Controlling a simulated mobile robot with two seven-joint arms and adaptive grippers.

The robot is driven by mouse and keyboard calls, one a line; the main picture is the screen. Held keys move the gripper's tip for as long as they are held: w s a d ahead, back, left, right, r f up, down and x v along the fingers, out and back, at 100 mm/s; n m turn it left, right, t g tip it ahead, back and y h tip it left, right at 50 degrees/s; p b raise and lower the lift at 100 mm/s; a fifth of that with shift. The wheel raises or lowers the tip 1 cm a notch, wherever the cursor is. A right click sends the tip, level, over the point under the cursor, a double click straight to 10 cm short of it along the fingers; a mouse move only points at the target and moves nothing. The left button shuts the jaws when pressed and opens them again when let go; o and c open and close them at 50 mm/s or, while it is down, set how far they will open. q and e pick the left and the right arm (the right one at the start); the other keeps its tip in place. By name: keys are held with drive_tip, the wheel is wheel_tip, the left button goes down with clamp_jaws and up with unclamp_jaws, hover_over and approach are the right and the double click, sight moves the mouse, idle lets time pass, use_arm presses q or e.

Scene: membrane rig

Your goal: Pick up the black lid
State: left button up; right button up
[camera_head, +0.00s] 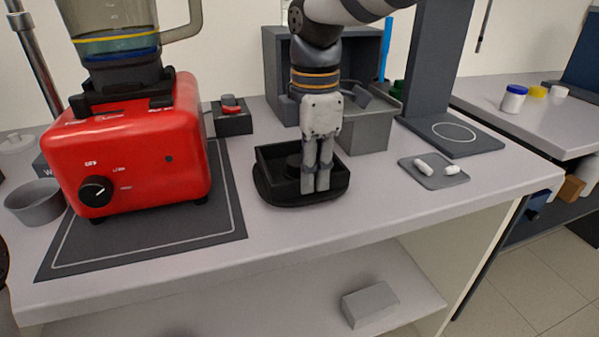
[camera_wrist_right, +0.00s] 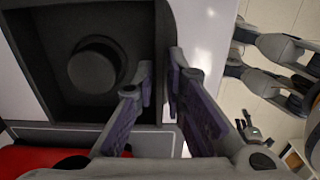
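The black lid (camera_head: 268,187) is a dark, square, box-like piece with raised walls and a rounded lower rim, lying on the grey worktop right of the red blender. In the right wrist view its open inside shows (camera_wrist_right: 48,60), with a round raised knob (camera_wrist_right: 93,70) in the middle. My right gripper (camera_head: 317,190) points down at the lid's near side. Exact contact is hard to see.
The red blender (camera_head: 135,150) stands on a dark mat (camera_head: 225,215) to the left. A grey bin (camera_head: 368,132) stands behind the lid. A small tray (camera_head: 433,180) with white pieces lies to the right. The worktop's front strip is clear.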

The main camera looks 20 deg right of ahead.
drive_tip(key=shift+f, duration=0.7)
clamp_jaws()
wheel_tip(320, 180, up, 10)
drive_tip(key=shift+r, duration=0.1)
idle(1.0)
